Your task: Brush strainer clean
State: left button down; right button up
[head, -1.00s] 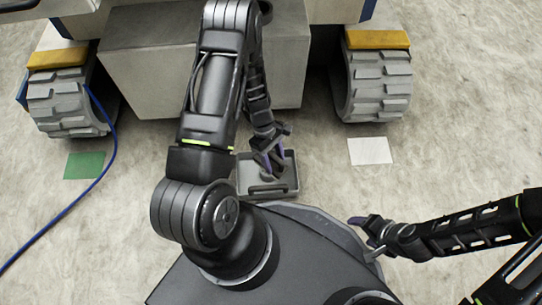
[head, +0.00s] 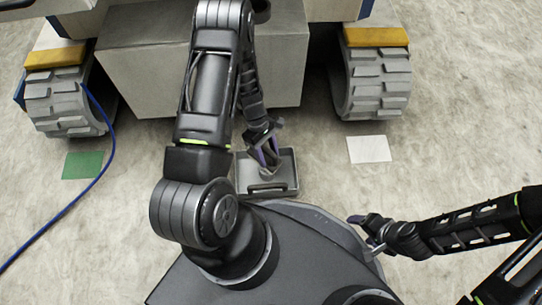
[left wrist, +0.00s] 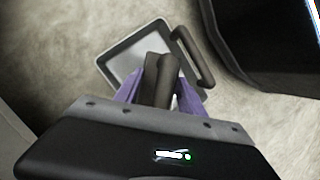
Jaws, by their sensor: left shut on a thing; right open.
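The strainer (head: 289,162) appears as a shallow grey rectangular tray on the floor, with a dark bar-like handle along its near edge. It also shows in the left wrist view (left wrist: 112,57). My left gripper (head: 266,160) is over the tray, its purple fingers shut on a dark blocky thing, seemingly the brush (left wrist: 160,80). In the left wrist view the brush overlaps the tray; I cannot tell whether it touches the tray's bottom. My right gripper (head: 363,236) is open with no thing visible in it, to the right of the tray and nearer me.
A large wheeled vehicle with a grey box body (head: 160,75) and a right wheel (head: 376,85) stands behind the tray. A green square (head: 83,165), a white square (head: 369,149) and a blue cable (head: 88,190) lie on the floor.

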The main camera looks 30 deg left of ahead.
pick_arm(q)
jog(key=shift+a, duration=0.3)
notch_tip(320, 180, up, 7)
jog(key=p, duration=0.5)
jog(key=shift+p, duration=0.4)
jog(key=shift+w+d, duration=0.1)
